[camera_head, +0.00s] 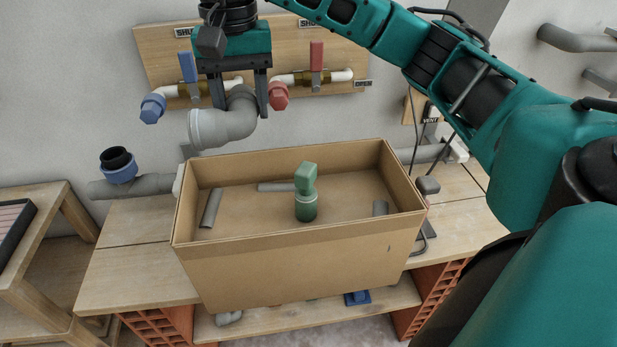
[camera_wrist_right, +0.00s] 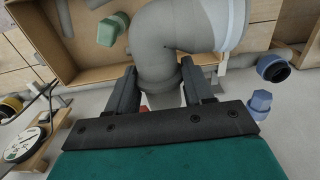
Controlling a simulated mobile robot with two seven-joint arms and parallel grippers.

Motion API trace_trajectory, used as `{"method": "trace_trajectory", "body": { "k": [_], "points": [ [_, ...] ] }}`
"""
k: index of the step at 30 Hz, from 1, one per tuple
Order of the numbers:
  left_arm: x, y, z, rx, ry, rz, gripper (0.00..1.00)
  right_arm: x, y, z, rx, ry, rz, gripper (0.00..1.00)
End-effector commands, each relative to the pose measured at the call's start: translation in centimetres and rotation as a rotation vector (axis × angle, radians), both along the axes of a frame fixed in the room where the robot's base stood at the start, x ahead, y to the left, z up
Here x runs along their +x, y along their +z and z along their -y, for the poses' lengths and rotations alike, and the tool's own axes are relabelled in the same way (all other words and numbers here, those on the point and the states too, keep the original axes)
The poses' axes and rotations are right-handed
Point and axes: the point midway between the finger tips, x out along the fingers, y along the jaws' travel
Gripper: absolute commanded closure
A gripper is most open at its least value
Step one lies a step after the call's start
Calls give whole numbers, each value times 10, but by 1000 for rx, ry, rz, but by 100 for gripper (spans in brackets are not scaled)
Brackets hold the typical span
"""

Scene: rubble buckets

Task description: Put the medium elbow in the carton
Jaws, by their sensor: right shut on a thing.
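A grey pipe elbow (camera_head: 222,122) with a wide pale socket end hangs in my right gripper (camera_head: 241,96). The gripper is shut on its narrower end, above the back left of the carton. The elbow also fills the middle of the right wrist view (camera_wrist_right: 168,45), between the fingers (camera_wrist_right: 162,92). The open cardboard carton (camera_head: 300,262) stands on the wooden bench. Inside it are a green fitting (camera_head: 306,195), standing upright, and several short grey pipe pieces (camera_head: 211,208). My left gripper is not in view.
Behind the carton is a wall board (camera_head: 150,48) with a blue valve (camera_head: 188,66) and a red valve (camera_head: 317,56). A grey pipe with a blue collar (camera_head: 119,172) is at the left. The carton's top is open.

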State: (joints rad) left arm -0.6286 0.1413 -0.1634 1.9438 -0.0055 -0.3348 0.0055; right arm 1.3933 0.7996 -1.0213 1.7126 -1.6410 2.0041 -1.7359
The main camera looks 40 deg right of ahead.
Motion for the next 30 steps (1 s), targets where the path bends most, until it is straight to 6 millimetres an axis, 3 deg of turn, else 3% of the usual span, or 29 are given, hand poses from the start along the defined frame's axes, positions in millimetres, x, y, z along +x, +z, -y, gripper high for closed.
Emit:
{"method": "trace_trajectory", "body": {
  "k": [4,7,21,24,30],
  "points": [
    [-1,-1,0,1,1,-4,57,-1,1,-1,0,-5,0,80],
    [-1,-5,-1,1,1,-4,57,-1,-11,-1,0,-5,-4,80],
    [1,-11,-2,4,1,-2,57,-2,-126,0,-1,-7,-4,80],
    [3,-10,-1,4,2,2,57,-2,-143,0,-2,-7,-2,80],
    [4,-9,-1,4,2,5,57,-1,-157,-1,-1,-6,0,80]
  ]
}}
